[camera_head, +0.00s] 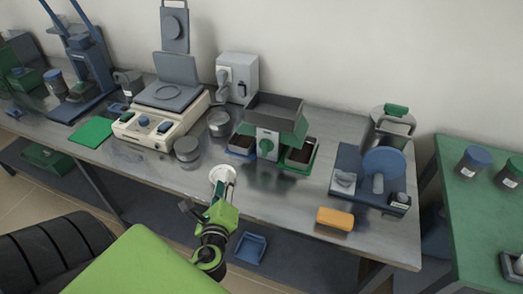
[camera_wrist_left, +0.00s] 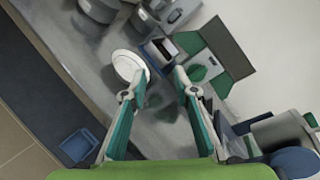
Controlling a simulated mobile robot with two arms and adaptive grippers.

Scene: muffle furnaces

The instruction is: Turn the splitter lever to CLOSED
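The splitter (camera_head: 275,115) stands on the grey bench right of centre in the head view, with a dark hopper on top. Its green round lever (camera_head: 266,147) is on the pale front plate; its setting is too small to read. A blue tray (camera_head: 242,146) and a green tray (camera_head: 300,157) sit at its two sides. My left gripper (camera_head: 222,187) is in front of the bench edge side, left of and nearer than the splitter. In the left wrist view the gripper (camera_wrist_left: 161,74) is open and empty, fingers apart, with the splitter (camera_wrist_left: 228,50) beyond it. My right gripper does not show.
A white dish (camera_head: 222,174) lies right by the left gripper, also in the left wrist view (camera_wrist_left: 129,66). Grey jars (camera_head: 187,149) stand left of the splitter. An orange block (camera_head: 335,218) and a blue machine (camera_head: 372,172) are to the right.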

